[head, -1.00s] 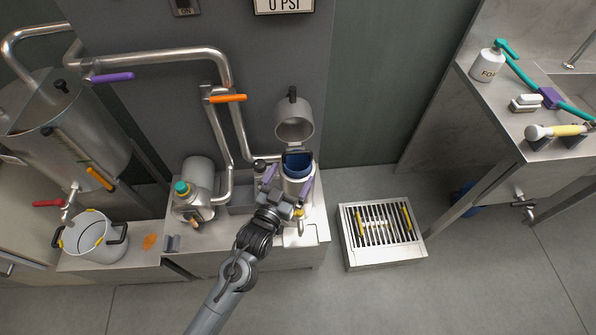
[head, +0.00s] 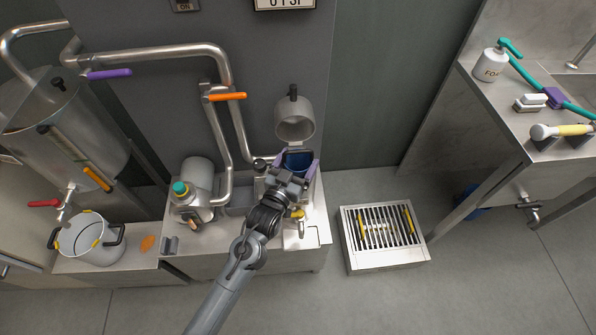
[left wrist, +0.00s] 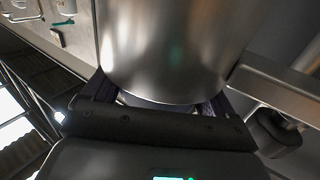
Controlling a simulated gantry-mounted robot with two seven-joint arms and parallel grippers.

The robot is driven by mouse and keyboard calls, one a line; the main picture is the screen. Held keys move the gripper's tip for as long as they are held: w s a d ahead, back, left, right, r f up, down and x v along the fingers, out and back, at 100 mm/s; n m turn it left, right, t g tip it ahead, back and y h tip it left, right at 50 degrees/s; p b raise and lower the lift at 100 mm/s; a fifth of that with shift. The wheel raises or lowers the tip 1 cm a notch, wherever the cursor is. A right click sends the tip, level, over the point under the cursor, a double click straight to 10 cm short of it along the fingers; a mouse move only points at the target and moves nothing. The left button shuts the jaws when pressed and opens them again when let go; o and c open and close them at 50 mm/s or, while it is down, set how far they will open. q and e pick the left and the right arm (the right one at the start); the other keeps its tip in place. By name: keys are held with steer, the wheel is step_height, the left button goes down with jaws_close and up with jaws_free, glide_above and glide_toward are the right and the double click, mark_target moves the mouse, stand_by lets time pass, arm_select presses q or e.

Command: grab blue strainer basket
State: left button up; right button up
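The blue strainer basket (head: 298,160) sits inside the upright metal housing of the extractor, and only its upper part shows in the head view. My left gripper (head: 287,170) is over the front of the housing, with its purple fingers spread to either side. In the left wrist view, the shiny metal cylinder (left wrist: 172,45) fills the space in front of the palm, between the dark purple fingers. I cannot tell whether the fingers touch it. The gripper body hides the lower part of the housing. My right gripper is not in view.
The round metal lid (head: 294,118) stands open behind the basket. A pipe with an orange handle (head: 227,97) rises to the left. A yellow-handled tap (head: 299,214) is in front.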

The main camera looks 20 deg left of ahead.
arm_select(q)
steer(key=c, duration=0.7)
